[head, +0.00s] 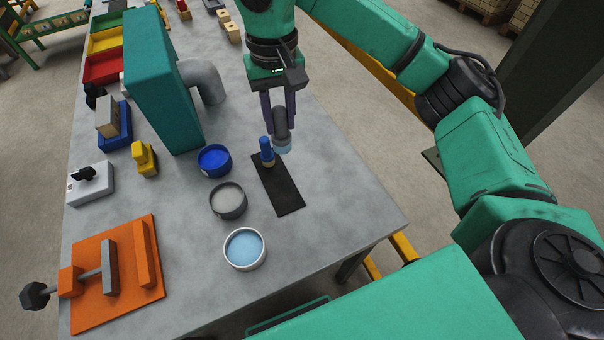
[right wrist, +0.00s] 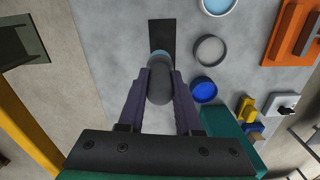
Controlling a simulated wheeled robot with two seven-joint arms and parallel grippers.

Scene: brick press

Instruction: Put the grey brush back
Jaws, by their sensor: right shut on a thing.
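My right gripper (head: 280,112) is shut on the grey brush (head: 281,126), which has a thick grey handle and a light-blue lower end. I hold it upright just beyond the far end of the black mat (head: 283,195); whether its tip touches the table I cannot tell. In the right wrist view, the grey brush (right wrist: 159,82) sits between the two fingers (right wrist: 160,88), with the mat (right wrist: 162,36) past it. A blue brush (head: 267,147) stands upright on the mat's far end, close beside the grey one. My left gripper is not in view.
Left of the mat stand a blue pot (head: 214,160), a grey pot (head: 228,201) and a light-blue pot (head: 244,249). A teal column (head: 162,85) with a grey pipe rises behind them. An orange press (head: 117,275) is at front left. The table right of the mat is clear.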

